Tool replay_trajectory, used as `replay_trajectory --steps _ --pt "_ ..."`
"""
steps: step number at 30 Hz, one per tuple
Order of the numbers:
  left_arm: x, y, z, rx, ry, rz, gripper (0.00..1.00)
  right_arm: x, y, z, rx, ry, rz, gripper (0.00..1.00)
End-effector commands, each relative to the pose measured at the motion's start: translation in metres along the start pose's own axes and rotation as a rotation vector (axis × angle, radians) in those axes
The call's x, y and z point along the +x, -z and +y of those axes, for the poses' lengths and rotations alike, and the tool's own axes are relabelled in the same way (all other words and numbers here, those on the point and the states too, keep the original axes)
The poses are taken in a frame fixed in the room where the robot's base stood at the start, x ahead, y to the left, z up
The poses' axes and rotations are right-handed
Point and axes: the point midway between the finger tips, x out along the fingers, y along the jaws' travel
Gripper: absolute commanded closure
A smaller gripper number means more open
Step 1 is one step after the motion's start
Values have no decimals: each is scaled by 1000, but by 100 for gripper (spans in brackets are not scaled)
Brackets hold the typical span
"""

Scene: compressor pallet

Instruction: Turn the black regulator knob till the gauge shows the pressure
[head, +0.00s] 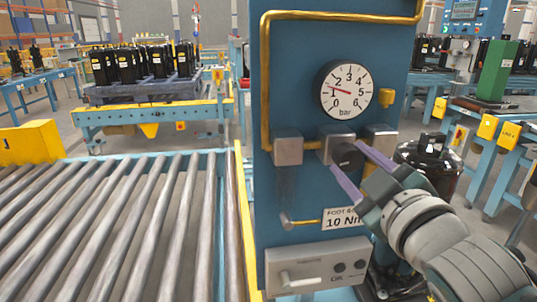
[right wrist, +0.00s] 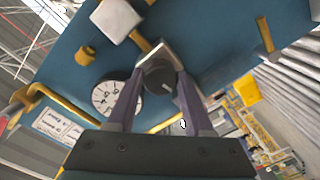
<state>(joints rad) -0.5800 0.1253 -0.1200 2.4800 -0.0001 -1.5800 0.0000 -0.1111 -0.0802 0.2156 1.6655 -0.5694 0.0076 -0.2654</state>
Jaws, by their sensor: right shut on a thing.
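The black regulator knob (head: 348,154) sits on the blue panel (head: 300,222), below the round white gauge (head: 348,107). The gauge is marked 0 to 6 bar, and its red needle points left, a little above 1. My right gripper (head: 351,164) is shut on the knob, with one purple finger on each side. The right wrist view shows the knob (right wrist: 160,76) between the fingertips (right wrist: 158,82), with a pale mark on its face. Part of the gauge (right wrist: 115,97) shows behind a finger there. My left gripper is not in view.
Yellow pipe (head: 266,80) and grey metal blocks (head: 288,149) stand out from the panel around the knob. A grey box with a lever (head: 317,266) is below. A roller conveyor (head: 110,220) lies left. A black compressor (head: 432,160) stands behind my right arm.

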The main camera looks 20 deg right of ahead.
Motion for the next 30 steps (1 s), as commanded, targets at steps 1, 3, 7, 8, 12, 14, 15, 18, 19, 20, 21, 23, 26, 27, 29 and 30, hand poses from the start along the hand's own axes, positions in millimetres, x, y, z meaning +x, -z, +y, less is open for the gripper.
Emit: replay_trajectory --steps 1,3,7,8,12,14,15,18,19,20,21,23,26,27,29,30 --pt "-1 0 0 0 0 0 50 0 1 0 -44 -1 0 100" --pt "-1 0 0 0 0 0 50 0 1 0 -111 -1 -2 100" --pt "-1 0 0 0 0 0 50 0 1 0 -232 -1 -6 100" --pt "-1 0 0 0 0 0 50 0 0 0 -260 -2 -7 100" --pt "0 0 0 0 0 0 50 0 0 0 -377 -2 -11 100" --pt "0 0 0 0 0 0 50 0 0 0 -421 -2 -12 100" --pt "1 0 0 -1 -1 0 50 0 0 0 -449 -2 -13 100" --pt "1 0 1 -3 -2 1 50 0 1 0 -511 -3 -15 100" --pt "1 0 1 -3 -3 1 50 0 1 0 -528 -3 -15 100" --pt "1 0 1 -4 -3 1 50 0 1 0 -542 -3 -15 100" --pt "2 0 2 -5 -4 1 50 0 1 0 -560 -3 -16 100" --pt "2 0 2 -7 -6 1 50 0 1 0 -584 -3 -16 100" --pt "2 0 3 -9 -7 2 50 0 1 0 -615 -4 -17 100" --pt "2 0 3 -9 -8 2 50 0 1 0 -624 -4 -18 100" --pt "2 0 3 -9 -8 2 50 0 1 0 -633 -3 -18 100" --pt "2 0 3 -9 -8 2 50 0 1 0 -638 -3 -18 100"
